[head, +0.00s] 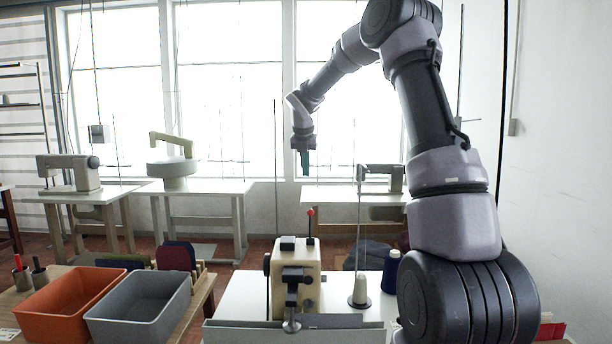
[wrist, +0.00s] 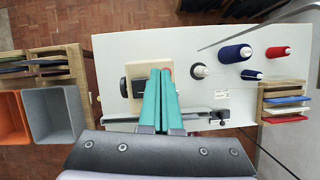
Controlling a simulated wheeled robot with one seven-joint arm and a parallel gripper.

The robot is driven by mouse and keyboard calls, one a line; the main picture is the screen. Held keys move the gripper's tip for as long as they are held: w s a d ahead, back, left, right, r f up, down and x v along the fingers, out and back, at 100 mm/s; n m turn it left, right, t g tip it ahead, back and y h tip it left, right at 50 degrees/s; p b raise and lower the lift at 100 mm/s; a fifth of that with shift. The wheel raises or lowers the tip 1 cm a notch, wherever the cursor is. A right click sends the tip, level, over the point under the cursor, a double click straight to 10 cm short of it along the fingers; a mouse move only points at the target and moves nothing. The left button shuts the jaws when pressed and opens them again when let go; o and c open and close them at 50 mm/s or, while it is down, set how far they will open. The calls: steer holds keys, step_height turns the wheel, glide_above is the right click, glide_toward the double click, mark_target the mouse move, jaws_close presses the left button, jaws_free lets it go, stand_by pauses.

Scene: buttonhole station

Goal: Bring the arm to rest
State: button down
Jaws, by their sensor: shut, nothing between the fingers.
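My arm is raised and bent over the station in the head view. My gripper (head: 305,165) hangs pointing down, high above the white table, apart from everything. In the wrist view its two teal fingers (wrist: 159,72) lie side by side, shut with nothing held. They hide part of the cream buttonhole machine (wrist: 140,62) far below. The machine (head: 297,272) stands upright on the white table (head: 235,293) in the head view.
An orange bin (head: 68,296) and a grey bin (head: 140,305) stand at left. Thread cones (wrist: 235,53) and a wooden rack (wrist: 284,103) are right of the machine in the wrist view. Other sewing machines (head: 72,173) stand behind. The air around my gripper is clear.

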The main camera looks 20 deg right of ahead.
steer(key=s+a+r+m+t, duration=0.1)
steer(key=s+r+m, duration=0.4)
steer(key=s+m, duration=0.5)
steer(key=s+r+m, duration=0.5)
steer(key=s+m, duration=0.3)
steer(key=s, duration=0.4)
steer(key=s+a+f+m+t+y, duration=0.1)
steer(key=s+m+t+y, duration=0.1)
steer(key=s+m, duration=1.5)
steer(key=shift+s+f+y, duration=0.2)
steer(key=shift+s+y, duration=0.65)
steer(key=shift+y, duration=0.05)
